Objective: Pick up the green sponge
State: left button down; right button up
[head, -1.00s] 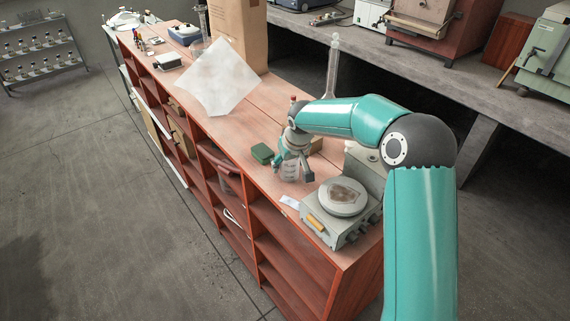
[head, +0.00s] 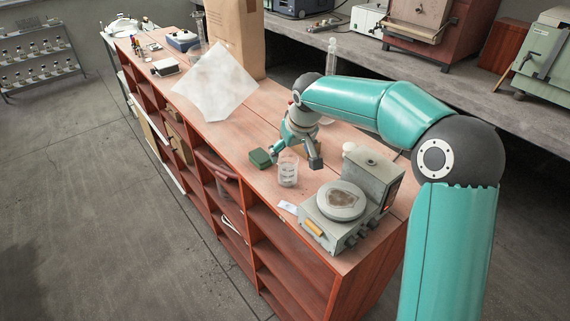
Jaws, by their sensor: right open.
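The green sponge (head: 260,158) lies on the reddish wooden bench top (head: 225,135), near its front edge. My right gripper (head: 294,160) is open and empty, just right of the sponge and above the bench. One finger reaches left close to the sponge; I cannot tell whether it touches. The other finger points down at the right. A clear glass beaker (head: 288,171) stands just below the gripper in the picture, right of the sponge. My left gripper is not in view.
A hotplate (head: 342,203) stands at the bench's right end, with a small white card (head: 288,207) beside it. A tall glass cylinder (head: 331,60) stands behind my arm. A white sheet (head: 215,85) and cardboard box (head: 236,35) are farther left.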

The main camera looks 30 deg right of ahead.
aim_at(259, 157)
jog(key=k, duration=1)
